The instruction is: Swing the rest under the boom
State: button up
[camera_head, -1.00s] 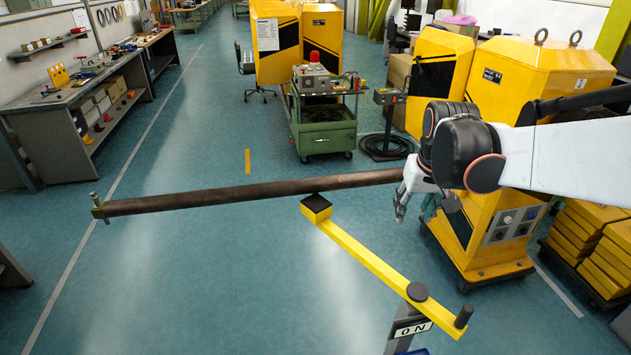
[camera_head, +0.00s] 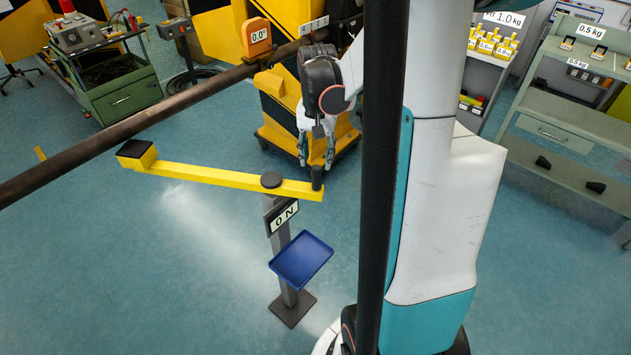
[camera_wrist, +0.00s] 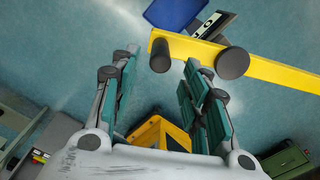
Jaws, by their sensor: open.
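The rest is a yellow bar (camera_head: 220,178) pivoting on a grey post, with a black pad (camera_head: 136,148) at its left end and an upright black knob (camera_head: 317,178) at its right end. The long brown boom (camera_head: 110,142) runs above and behind the pad in the picture; the pad appears offset from it. My gripper (camera_head: 316,160) points down over the knob end, open. In the wrist view, the knob (camera_wrist: 160,55) shows between the fingertips of my gripper (camera_wrist: 160,62), with no visible contact. The pivot cap (camera_wrist: 233,62) lies to the right there.
The post carries a "0 N" sign (camera_head: 283,215) and a blue tray (camera_head: 301,258). A yellow cabinet with an orange 0.0° gauge (camera_head: 257,37) stands behind my gripper. A green trolley (camera_head: 115,85) is at the upper left, shelves (camera_head: 570,130) at the right. Floor left of the post is clear.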

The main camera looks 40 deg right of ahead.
aim_at(317, 179)
notch_tip(317, 179, down, 9)
jog(key=shift+f+b, duration=0.15)
jog(key=shift+b, duration=1.05)
grip_shut()
